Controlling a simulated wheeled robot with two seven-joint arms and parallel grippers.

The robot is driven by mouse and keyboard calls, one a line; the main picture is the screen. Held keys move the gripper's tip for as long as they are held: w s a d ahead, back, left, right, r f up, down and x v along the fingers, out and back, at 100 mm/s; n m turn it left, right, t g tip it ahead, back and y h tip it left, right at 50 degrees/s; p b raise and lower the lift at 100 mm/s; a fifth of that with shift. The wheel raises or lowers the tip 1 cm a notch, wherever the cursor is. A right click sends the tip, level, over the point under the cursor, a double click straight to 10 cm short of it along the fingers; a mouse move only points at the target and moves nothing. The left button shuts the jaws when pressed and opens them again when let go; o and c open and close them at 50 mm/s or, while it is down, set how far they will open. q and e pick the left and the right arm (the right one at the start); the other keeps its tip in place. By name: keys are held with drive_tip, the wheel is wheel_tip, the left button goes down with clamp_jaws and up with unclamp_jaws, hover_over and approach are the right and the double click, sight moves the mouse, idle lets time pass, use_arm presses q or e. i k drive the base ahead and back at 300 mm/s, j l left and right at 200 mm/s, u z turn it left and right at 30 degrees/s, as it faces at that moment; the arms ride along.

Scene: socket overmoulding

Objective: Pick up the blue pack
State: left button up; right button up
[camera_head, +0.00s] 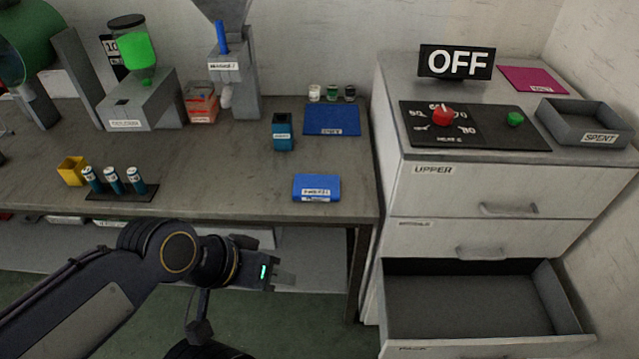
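The blue pack (317,187) lies flat near the front right edge of the grey workbench, with a white label on its front. My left gripper (285,273) is in front of the bench and below the pack in the picture, apart from it. Its fingers look spread, with nothing between them. My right gripper does not show.
A blue mat (332,119) and a blue-black container (283,132) lie behind the pack. A rack (122,194) with 3 batteries and a yellow cup (73,171) stand left. The lowest drawer (470,305) of the right cabinet is open and looks empty. An "OFF" sign (456,63) stands on top.

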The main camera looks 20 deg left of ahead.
sight(321, 188)
drive_tip(key=j+u, duration=0.15)
drive_tip(key=j, duration=0.4)
drive_tip(key=i+j+u, duration=0.15)
drive_tip(key=j, duration=0.4)
drive_tip(key=j+u, duration=0.15)
drive_tip(key=j, duration=0.4)
drive_tip(key=i+j+u, duration=0.15)
drive_tip(key=j, duration=0.35)
